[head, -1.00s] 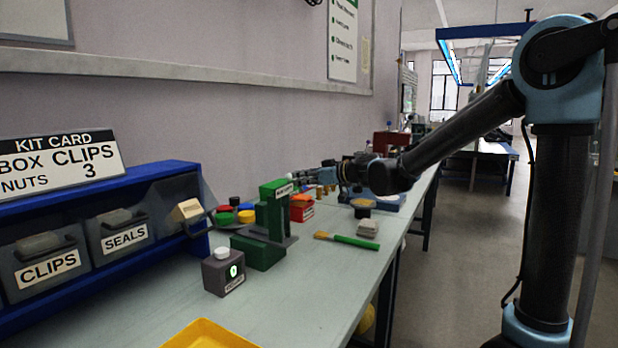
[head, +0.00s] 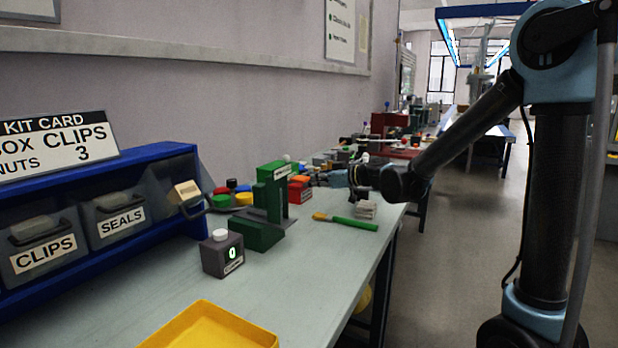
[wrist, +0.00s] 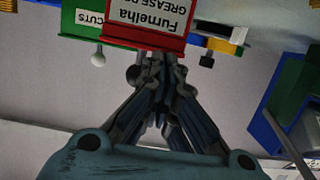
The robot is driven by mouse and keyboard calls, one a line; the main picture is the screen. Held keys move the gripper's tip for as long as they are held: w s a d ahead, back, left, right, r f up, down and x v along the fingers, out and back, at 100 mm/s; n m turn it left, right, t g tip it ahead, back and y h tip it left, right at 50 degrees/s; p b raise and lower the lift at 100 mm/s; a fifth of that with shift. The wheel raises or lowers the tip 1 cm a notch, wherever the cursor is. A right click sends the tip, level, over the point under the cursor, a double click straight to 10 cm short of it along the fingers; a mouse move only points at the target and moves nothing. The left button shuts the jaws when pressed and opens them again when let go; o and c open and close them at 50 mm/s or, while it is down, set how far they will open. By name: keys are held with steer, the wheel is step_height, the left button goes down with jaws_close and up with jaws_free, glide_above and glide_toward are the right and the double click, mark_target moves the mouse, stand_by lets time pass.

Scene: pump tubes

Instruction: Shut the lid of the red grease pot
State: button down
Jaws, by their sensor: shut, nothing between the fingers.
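The red grease pot (wrist: 148,18) is at the top of the wrist view, upside down there, with a white label reading "Furnelha GREASE". A darker red strip (wrist: 145,37) runs along its edge nearest my fingers; I cannot tell how far the lid stands open. In the head view the red pot (head: 299,189) is small, just past the green stand. My gripper (wrist: 160,60) is shut and empty, its fingertips close to the pot's edge; touching or apart is unclear. In the head view my gripper (head: 316,178) is beside the pot, low over the bench.
A green box with a label ending in CUTS (wrist: 85,22) adjoins the pot. The green stand (head: 272,195), a grey counter block (head: 222,254), a green-handled brush (head: 347,222) and a yellow tray (head: 200,330) are nearer.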

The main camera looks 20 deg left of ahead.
steer(key=shift+f, duration=0.25)
stand_by(0.4)
step_height(320, 180, up, 10)
steer(key=d+f+m+t+h, duration=0.1)
steer(key=d+f+m+h, duration=0.3)
steer(key=d, duration=1)
steer(key=s+d+f+m+h, duration=0.3)
steer(key=s+d+f, duration=0.3)
steer(key=d, duration=0.8)
steer(key=s+d+f+m+h, duration=0.4)
steer(key=d+f, duration=0.5)
steer(key=d, duration=0.6)
steer(key=s+d+f+m+h, duration=0.4)
steer(key=s+d+f, duration=0.4)
steer(key=d, duration=0.6)
steer(key=shift+s+d+f+m, duration=0.2)
steer(key=shift+s+m, duration=0.3)
steer(key=shift+m, duration=0.3)
steer(key=shift+s, duration=0.1)
